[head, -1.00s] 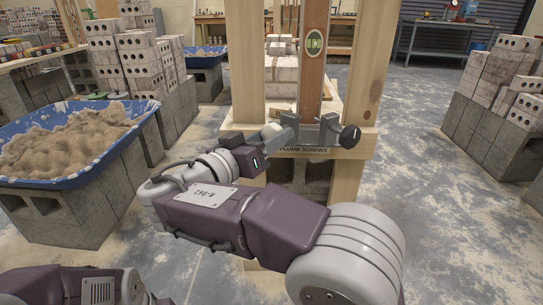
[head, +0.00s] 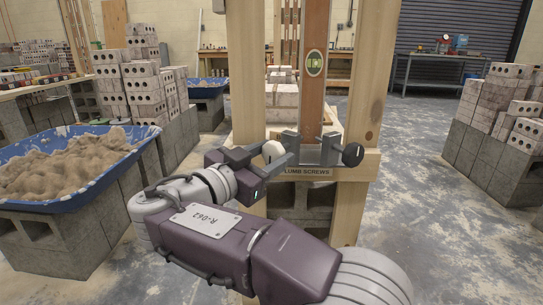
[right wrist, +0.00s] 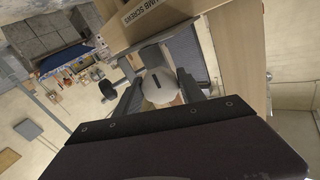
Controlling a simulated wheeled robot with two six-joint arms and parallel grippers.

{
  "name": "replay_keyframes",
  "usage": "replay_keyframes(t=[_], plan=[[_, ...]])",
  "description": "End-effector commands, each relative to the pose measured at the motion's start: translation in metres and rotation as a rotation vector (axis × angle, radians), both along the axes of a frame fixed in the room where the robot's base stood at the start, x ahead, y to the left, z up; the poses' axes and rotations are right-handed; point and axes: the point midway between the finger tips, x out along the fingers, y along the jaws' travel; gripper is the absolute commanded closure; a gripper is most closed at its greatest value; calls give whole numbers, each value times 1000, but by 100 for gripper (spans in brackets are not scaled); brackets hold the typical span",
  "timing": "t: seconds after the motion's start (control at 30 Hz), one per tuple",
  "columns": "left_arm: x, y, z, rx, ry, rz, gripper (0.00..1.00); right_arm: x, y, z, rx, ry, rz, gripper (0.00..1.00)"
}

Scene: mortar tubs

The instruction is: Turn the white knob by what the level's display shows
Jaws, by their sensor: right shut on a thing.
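The white knob (head: 273,151) is on the left end of the metal screw bracket (head: 318,152), below the upright wooden level (head: 313,80). The level's small green display (head: 314,63) is lit, but its reading is too small to make out. My right gripper (head: 256,155) is at the knob from the left. In the right wrist view the white knob (right wrist: 160,88), with a dark slot in its face, sits between the fingers of my right gripper (right wrist: 158,95), which is shut on it. My left gripper is out of view.
A black knob (head: 352,154) is on the bracket's right end. Wooden posts (head: 368,90) frame the level, above a "PLUMB SCREWS" label (head: 306,171). A blue mortar tub (head: 100,175) stands on blocks at left, and brick stacks (head: 505,105) at right. The floor at right is clear.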

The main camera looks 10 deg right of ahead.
Motion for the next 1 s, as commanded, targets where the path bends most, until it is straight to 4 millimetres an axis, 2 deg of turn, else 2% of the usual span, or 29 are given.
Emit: replay_keyframes(t=[0.37, 0.4, 0.43, 0.47, 0.77, 0.87, 1.0], plan=[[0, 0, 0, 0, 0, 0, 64, 0, 0, 3, 0, -9, 2, 94], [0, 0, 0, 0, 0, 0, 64, 0, 0, 3, 0, -9, 2, 42], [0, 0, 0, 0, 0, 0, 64, 0, 0, 3, 0, -8, 2, 34], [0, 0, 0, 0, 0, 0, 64, 0, 0, 2, 0, -7, 1, 32], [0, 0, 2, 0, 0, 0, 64, -1, 2, 2, 0, -4, 2, 32], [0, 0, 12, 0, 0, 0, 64, -8, 12, 5, 0, -3, 5, 32], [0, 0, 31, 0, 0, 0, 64, -29, 38, 8, -1, -2, 8, 32]])
